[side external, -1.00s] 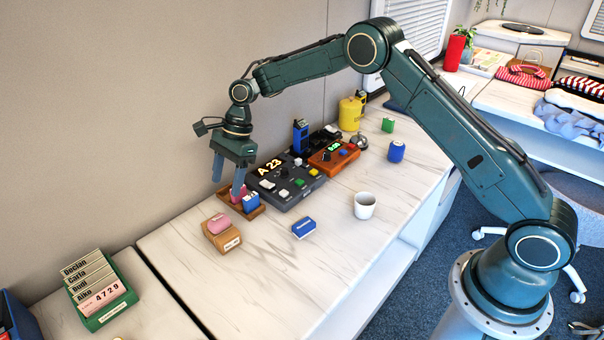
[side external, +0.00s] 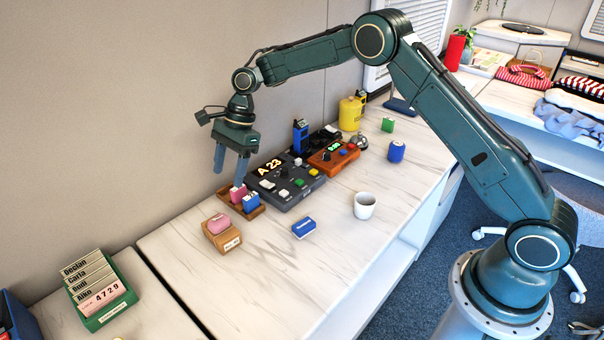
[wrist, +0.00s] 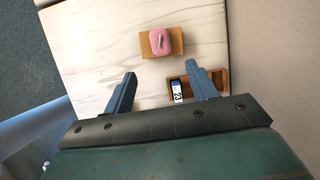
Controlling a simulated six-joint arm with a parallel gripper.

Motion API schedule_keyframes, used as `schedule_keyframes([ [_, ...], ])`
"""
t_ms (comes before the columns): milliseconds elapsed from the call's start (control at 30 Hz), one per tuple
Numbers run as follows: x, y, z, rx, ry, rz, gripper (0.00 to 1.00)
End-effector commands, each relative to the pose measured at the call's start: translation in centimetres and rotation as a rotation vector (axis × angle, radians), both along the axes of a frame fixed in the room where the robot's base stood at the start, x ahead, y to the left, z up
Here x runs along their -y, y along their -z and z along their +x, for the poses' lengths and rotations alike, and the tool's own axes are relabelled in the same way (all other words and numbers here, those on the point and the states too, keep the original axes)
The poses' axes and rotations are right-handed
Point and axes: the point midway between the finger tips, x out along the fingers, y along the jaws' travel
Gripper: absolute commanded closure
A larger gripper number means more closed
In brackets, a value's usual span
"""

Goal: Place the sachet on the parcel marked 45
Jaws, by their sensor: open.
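A brown parcel (side external: 224,242) with a white label stands on the counter near the wall; the label's writing is too small to read. A pink sachet-like packet (side external: 219,223) lies on top of it, and both show in the wrist view, the packet (wrist: 159,42) on the parcel (wrist: 176,40). My gripper (side external: 229,180) is open and empty above the tray's near-wall side. In the wrist view, one finger covers part of the tray (wrist: 220,78).
A dark console (side external: 295,189) reading "A 23" stands right of the tray, with an orange device (side external: 333,157) beyond. A blue block (side external: 303,228) and a white cup (side external: 364,206) stand in front. A green card box (side external: 106,312) is at the left. Open counter lies between.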

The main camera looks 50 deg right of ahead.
Motion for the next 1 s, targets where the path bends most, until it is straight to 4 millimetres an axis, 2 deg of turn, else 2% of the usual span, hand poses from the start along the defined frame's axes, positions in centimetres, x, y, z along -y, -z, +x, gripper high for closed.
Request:
schedule_keyframes([
  [267, 1.0, -5.0, -1.8, 0.105, -0.120, -0.034, 0.43],
  [467, 2.2, -9.9, -4.7, 0.214, -0.261, -0.082, 0.43],
  [700, 3.7, -14.9, -9.1, 0.335, -0.434, -0.153, 0.43],
  [1000, 5.6, -19.3, -15.7, 0.465, -0.656, -0.258, 0.43],
])
